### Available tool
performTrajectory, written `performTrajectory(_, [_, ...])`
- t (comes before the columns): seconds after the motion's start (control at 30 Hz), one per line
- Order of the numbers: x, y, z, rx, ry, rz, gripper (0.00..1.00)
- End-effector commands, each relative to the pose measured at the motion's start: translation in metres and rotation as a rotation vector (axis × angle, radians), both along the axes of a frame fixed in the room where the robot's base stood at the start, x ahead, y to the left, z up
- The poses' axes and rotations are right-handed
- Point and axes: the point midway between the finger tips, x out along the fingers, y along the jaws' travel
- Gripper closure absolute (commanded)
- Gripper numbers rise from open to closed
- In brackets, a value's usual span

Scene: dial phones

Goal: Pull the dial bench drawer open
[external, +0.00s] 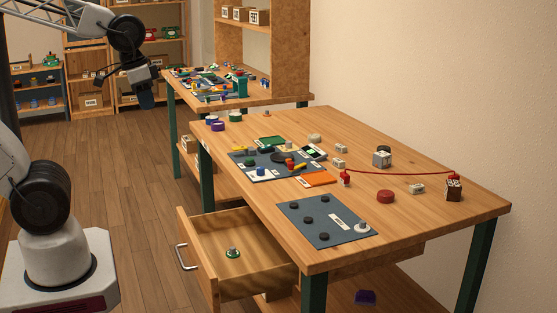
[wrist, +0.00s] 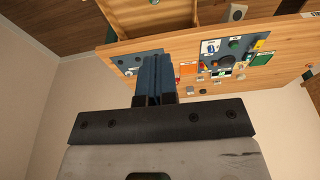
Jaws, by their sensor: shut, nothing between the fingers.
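The dial bench drawer (external: 232,254) stands pulled out from under the front bench, with its inside showing. Its metal handle (external: 183,257) is on the front panel at the left. A small green and white piece (external: 233,253) lies on the drawer floor. My gripper (external: 147,101) is in the air at the upper left of the external view, well above and apart from the drawer and handle. In the wrist view its blue fingers (wrist: 155,78) are together with nothing between them.
The bench top (external: 420,245) carries a grey mat with dark discs (external: 318,225), an orange card (external: 318,178), a red cord (external: 400,171) and several small parts. A second cluttered bench (external: 262,100) stands behind. The wooden floor (external: 110,160) left of the benches is clear.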

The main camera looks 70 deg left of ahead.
Motion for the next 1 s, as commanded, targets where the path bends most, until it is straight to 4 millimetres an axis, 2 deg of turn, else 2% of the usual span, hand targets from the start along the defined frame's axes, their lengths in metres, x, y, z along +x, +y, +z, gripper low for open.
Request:
performTrajectory(0.37, [0.046, -0.005, -0.03, -0.003, 0.113, 0.001, 1.0])
performTrajectory(0.77, [0.103, -0.013, -0.084, -0.004, 0.263, 0.005, 1.0])
performTrajectory(1.0, [0.132, -0.019, -0.125, -0.003, 0.354, 0.008, 1.0])
